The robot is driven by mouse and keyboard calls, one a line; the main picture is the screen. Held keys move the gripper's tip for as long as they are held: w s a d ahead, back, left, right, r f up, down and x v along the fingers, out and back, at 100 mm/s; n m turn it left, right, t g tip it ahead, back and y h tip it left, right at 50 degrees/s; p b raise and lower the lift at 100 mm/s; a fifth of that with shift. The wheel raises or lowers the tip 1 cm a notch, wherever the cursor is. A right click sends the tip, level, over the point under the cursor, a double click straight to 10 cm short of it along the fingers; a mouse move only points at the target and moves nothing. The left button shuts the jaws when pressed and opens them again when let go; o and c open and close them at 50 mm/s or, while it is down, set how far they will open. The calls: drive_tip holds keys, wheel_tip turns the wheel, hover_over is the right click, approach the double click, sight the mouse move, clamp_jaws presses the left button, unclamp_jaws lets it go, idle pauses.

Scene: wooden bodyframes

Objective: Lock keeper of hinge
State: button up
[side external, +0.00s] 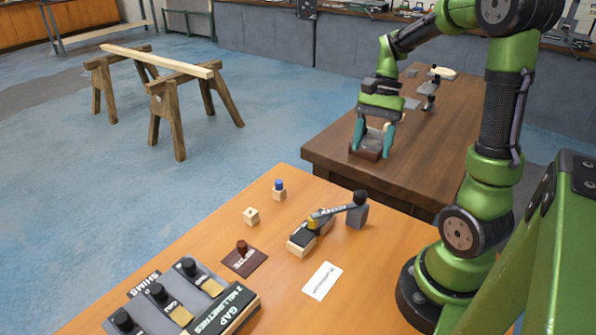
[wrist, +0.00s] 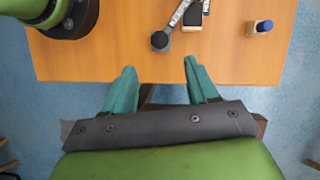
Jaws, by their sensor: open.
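In the wrist view the arm (wrist: 179,14) and post top (wrist: 159,40) show at the upper middle, with the hinge partly cut off. Which part is the keeper I cannot tell. My gripper (side external: 372,150) has teal fingers (wrist: 157,68), open and apart from the hinge, behind it towards the darker table.
A blue-topped block (side external: 279,191), a holed wooden block (side external: 251,216), a brown plate with knob (side external: 244,259), a white card (side external: 322,281) and a shim box (side external: 180,300) share the worktable. A dark red-brown block (side external: 366,153) shows by my fingers at the dark table's (side external: 330,150) corner.

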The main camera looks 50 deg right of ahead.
drive_tip(key=v, duration=0.6)
drive_tip(key=s+a+r+n+t+h, duration=0.1)
drive_tip(key=a+n+t, duration=0.7)
drive_tip(key=a, duration=1.1)
drive_tip(key=n+h, duration=0.1)
drive_tip(key=n, duration=0.3)
drive_tip(key=shift+s+a, duration=0.15)
drive_tip(key=shift+a, duration=0.25)
drive_tip(key=shift+r, duration=0.15)
